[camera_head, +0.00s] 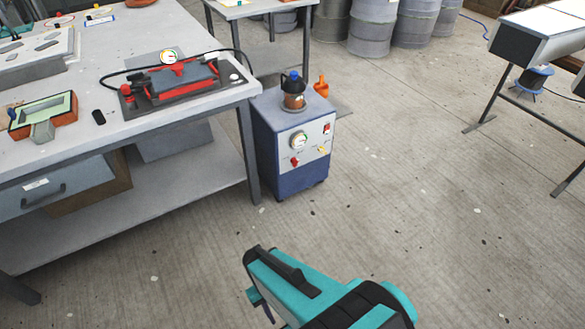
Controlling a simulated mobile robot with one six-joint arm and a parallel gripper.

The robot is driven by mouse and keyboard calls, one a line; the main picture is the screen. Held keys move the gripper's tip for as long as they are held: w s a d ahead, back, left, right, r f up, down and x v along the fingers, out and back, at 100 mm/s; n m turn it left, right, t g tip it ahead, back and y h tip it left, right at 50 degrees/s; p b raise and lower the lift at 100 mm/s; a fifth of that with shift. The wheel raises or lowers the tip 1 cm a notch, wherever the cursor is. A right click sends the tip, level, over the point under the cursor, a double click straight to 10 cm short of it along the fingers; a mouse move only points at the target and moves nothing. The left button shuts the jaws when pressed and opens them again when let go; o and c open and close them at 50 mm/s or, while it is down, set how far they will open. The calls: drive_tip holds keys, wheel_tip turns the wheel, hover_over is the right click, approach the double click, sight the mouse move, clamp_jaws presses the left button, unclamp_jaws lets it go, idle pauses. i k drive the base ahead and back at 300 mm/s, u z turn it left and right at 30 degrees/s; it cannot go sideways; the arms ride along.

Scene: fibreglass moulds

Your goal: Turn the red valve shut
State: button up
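A blue vacuum-pump-like cabinet (267,150) stands on the floor beside the workbench. Its pale front panel carries a round gauge (299,140) and a small red valve handle (294,161) below it. Another red handle (179,69) sits on the red and grey mould on the bench, beside a second gauge (169,57). I cannot tell from this view whether either handle is open or shut. My teal and black gripper (257,280) is at the bottom centre, over the floor, well apart from the cabinet. Its fingers are not clear enough to tell their opening.
The workbench (215,30) fills the left side, with a black hose (130,71) looping across its top. A dark jug (293,95) with a blue cap and an orange bottle (321,86) are at the cabinet's top.

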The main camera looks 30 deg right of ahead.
sight(295, 162)
drive_tip(key=z, duration=0.05)
drive_tip(key=i, duration=1)
drive_tip(key=u, duration=0.05)
